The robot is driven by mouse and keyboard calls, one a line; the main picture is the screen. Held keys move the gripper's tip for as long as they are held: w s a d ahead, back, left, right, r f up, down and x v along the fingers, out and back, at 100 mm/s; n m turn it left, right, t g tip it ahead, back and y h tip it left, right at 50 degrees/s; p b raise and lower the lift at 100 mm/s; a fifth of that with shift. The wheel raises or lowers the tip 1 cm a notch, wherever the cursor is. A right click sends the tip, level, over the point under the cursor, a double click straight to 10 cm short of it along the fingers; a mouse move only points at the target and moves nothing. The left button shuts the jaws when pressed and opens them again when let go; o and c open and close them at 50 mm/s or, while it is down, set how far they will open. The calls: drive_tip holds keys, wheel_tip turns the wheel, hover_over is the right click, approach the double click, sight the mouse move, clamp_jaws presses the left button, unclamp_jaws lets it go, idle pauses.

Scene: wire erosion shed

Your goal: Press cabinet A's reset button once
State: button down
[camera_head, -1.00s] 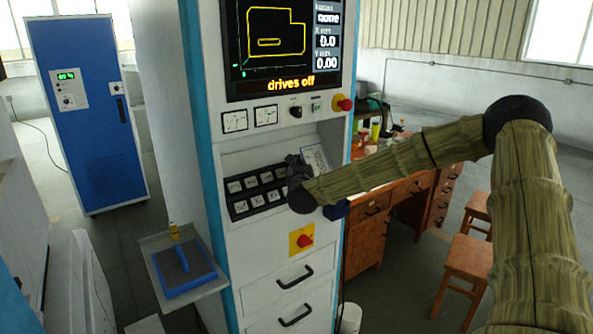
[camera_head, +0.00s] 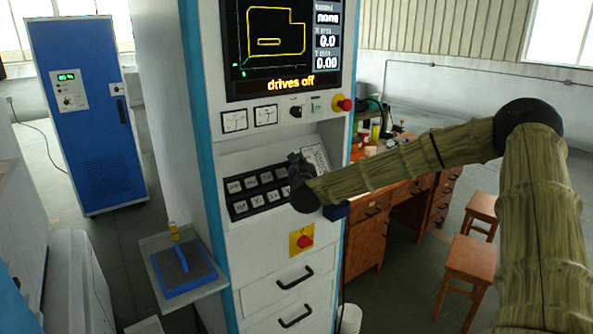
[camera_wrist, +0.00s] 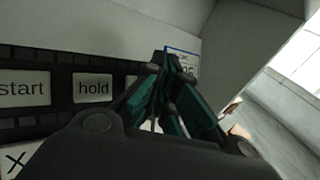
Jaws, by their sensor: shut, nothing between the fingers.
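The tall white and blue control cabinet (camera_head: 215,200) stands in the middle of the head view, its screen (camera_head: 282,45) reading "drives off". No letter A is readable on it. A dark sloping key panel (camera_head: 258,205) holds two rows of white keys. My gripper (camera_head: 298,162) is shut and empty at the right end of this panel. In the wrist view, the gripper (camera_wrist: 172,62) points over the panel, right of the keys "start" (camera_wrist: 24,88) and "hold" (camera_wrist: 93,88). A key right of "hold" is mostly hidden by the fingers. I cannot read "reset" or tell whether the fingertips touch anything.
A red knob on a yellow plate (camera_head: 302,240) sits below the panel, another red knob (camera_head: 342,103) above right. A shelf with a blue tray (camera_head: 183,269) juts out at left. A blue cabinet (camera_head: 85,120) stands behind. A wooden desk (camera_head: 372,240) and stools (camera_head: 468,265) stand right.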

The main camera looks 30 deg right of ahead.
drive_tip(key=shift+s+r, duration=0.1)
idle(0.3)
drive_tip(key=s+r, duration=0.1)
drive_tip(key=s, duration=0.1)
drive_tip(key=s+r, duration=0.2)
drive_tip(key=shift+d+p, duration=0.15)
drive_tip(key=shift+p, duration=0.2)
drive_tip(key=shift+f, duration=0.1)
idle(0.7)
